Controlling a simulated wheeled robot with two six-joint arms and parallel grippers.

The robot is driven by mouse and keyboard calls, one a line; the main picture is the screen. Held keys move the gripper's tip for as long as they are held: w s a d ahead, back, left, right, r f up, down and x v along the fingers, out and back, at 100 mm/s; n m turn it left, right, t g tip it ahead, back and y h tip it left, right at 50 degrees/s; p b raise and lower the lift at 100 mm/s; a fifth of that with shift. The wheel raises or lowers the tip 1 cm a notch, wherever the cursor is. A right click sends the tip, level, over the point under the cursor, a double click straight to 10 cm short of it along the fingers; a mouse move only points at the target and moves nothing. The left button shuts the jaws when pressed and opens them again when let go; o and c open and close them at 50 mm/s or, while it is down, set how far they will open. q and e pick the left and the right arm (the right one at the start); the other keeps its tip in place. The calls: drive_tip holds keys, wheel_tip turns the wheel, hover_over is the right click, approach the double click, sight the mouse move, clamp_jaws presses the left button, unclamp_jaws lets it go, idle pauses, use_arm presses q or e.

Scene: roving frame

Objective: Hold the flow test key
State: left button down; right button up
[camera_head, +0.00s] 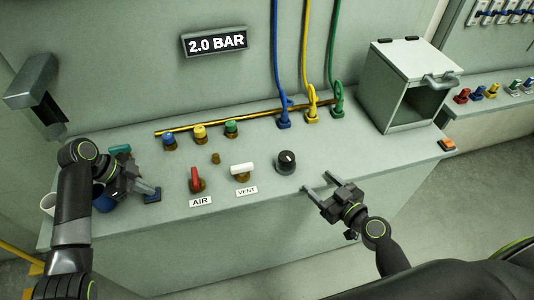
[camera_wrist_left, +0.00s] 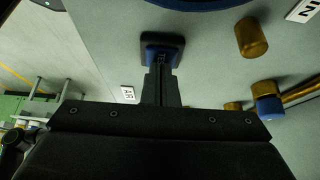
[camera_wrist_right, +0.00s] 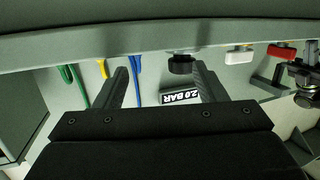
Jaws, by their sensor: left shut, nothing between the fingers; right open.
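A blue square key (camera_head: 152,197) on a dark base sits at the left of the bench top. I take it for the flow test key, but I see no readable label on it. My left gripper (camera_head: 150,189) is shut and empty, its fingertips right at this key. In the left wrist view the closed fingertips (camera_wrist_left: 161,60) overlap the key (camera_wrist_left: 162,46); whether they touch it I cannot tell. My right gripper (camera_head: 319,184) is open and empty at the bench's front edge, near the black knob (camera_head: 287,161). It also shows open in the right wrist view (camera_wrist_right: 160,72).
A red AIR handle (camera_head: 196,180) and a white VENT handle (camera_head: 242,171) stand mid-bench. Hoses run to fittings behind. The display (camera_head: 215,42) reads 2.0 BAR. An open box (camera_head: 403,85) and an orange switch (camera_head: 446,144) are at right. A blue mug (camera_head: 104,202) is beside my left arm.

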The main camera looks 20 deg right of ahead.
drive_tip(key=shift+w+d+f+m+h, duration=0.1)
drive_tip(key=shift+d+m+h, duration=0.45)
drive_tip(key=shift+h, duration=0.35)
drive_tip(key=shift+w+d+f+m+h, duration=0.1)
drive_tip(key=shift+d+m+h, duration=0.25)
drive_tip(key=shift+d+h, duration=0.4)
drive_tip(key=shift+r+m+t+h, duration=0.1)
drive_tip(key=shift+m+t+h, duration=0.3)
drive_tip(key=shift+m+h, duration=0.35)
